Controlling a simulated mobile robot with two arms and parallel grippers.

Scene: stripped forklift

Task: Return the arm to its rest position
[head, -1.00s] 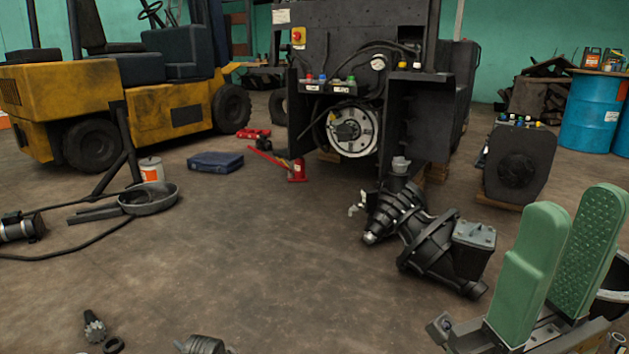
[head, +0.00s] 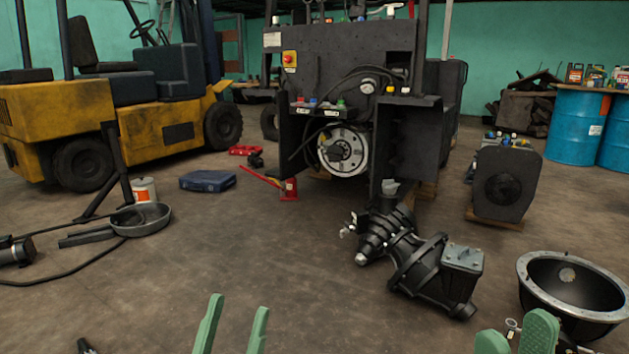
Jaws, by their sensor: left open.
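My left gripper (head: 231,325) shows at the bottom edge, left of centre. Its two green fingers point up and stand apart with bare floor between them, open and empty. My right gripper (head: 516,338) shows at the bottom right, below the bowl-shaped housing. Its two green fingertips show a gap between them, and a small metal part shows in that gap; I cannot tell whether it lies behind them. The lower parts of both grippers are cut off by the frame edge.
The dark gearbox unit (head: 421,270) lies on the floor right of centre. A bowl-shaped housing (head: 528,274) stands to its right. A black motor (head: 503,184) and blue drums (head: 574,128) are behind. The stripped forklift (head: 407,130) stands ahead. The floor at centre left is open.

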